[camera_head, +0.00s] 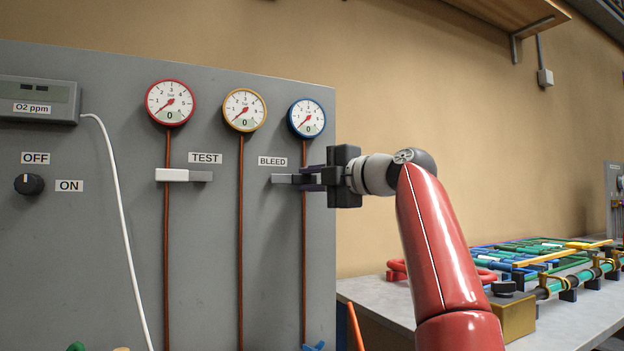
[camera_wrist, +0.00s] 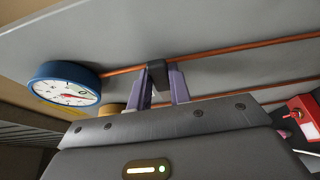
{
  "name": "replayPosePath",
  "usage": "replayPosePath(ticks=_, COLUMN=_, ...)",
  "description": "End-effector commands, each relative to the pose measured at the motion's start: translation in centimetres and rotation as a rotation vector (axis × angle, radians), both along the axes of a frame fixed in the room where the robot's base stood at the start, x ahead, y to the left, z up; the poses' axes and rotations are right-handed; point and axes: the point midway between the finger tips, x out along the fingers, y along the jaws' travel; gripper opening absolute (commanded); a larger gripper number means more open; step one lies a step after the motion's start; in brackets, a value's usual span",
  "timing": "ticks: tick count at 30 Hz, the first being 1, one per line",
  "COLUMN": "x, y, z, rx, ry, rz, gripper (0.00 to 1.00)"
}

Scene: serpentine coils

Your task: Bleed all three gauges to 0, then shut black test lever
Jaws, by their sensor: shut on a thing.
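Three round gauges hang in a row on the grey panel: red-rimmed (camera_head: 170,102), yellow-rimmed (camera_head: 244,110) and blue-rimmed (camera_head: 306,118). Each shows a 0 on its face, and each needle points to the lower left. Below the TEST label, a lever with a white handle (camera_head: 172,175) lies level, its handle to the left. My gripper (camera_head: 312,178) is at the lever (camera_head: 283,179) by the BLEED label, in front of the right-hand pipe. In the wrist view my purple fingers (camera_wrist: 163,86) are shut on this lever's dark handle (camera_wrist: 157,75). The blue gauge (camera_wrist: 66,84) is beside them.
An O2 ppm meter (camera_head: 38,99) with a white cable and an OFF/ON knob (camera_head: 28,184) are at the left. A bench (camera_head: 575,320) with colored coils stands at the right. A red box (camera_wrist: 306,108) shows at the wrist view's right. The panel's lower middle is clear.

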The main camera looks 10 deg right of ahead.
Motion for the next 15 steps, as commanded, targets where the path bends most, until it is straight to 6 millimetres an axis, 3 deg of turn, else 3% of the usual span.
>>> replayPosePath(ticks=2, x=-0.02, y=0.04, z=0.12, rx=0.000, ry=-0.004, rz=-0.001, gripper=0.00)
replayPosePath(ticks=3, x=-0.02, y=0.04, z=0.13, rx=0.000, ry=-0.004, rz=-0.001, gripper=0.22)
replayPosePath(ticks=7, x=-0.03, y=0.04, z=0.12, rx=0.000, ry=-0.004, rz=0.000, gripper=0.39)
replayPosePath(ticks=15, x=-0.06, y=0.01, z=0.08, rx=0.001, ry=-0.002, rz=0.000, gripper=0.42)
